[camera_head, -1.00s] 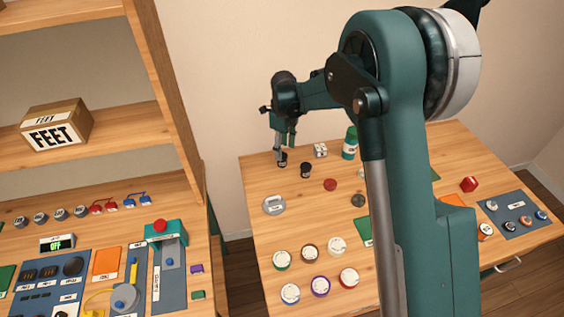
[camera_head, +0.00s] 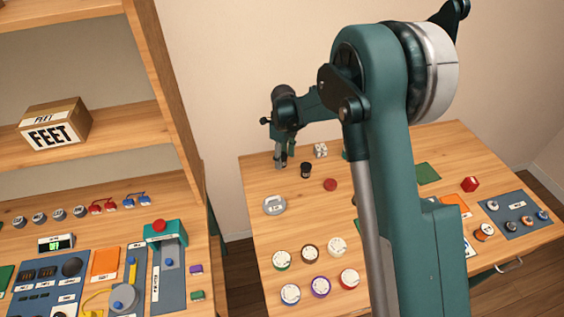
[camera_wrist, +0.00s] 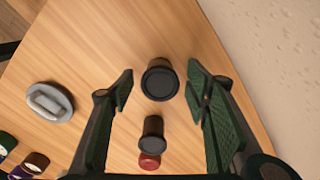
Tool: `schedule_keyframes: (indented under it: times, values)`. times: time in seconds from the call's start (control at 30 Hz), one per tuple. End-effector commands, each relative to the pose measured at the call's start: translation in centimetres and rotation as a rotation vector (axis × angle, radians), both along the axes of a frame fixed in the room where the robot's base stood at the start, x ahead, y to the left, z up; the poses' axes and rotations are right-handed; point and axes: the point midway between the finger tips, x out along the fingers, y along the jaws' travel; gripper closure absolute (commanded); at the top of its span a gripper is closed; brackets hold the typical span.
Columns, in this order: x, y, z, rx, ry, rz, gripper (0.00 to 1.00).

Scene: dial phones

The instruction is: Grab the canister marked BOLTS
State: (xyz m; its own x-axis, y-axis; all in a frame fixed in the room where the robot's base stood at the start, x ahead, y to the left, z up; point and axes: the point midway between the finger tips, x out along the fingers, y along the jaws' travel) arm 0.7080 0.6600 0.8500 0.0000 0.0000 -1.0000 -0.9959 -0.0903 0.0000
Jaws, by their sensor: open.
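My gripper (camera_head: 281,163) is low over the far left corner of the table in the head view. In the wrist view my gripper (camera_wrist: 160,86) is open, with a dark round canister (camera_wrist: 159,81) showing between its fingertips. I cannot tell whether the fingers touch it. In the head view this canister is mostly hidden behind the fingers. A second dark canister (camera_head: 305,170) stands just to the right; it also shows in the wrist view (camera_wrist: 152,133), nearer the palm. No BOLTS marking can be read on either canister.
A red round item (camera_head: 330,184) and a white block cluster (camera_head: 320,150) stand near the canisters. A grey oval item (camera_head: 274,205) lies in front. Several round-topped containers stand toward the front. My arm covers the table's middle.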

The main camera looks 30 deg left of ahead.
Motion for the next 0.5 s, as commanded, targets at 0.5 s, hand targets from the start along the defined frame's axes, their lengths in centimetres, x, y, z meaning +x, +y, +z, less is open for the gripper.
schedule_keyframes:
  times: [0.5]
  values:
    - [0.0, 0.0, 0.02, 0.0, 0.0, 0.0, 0.82]
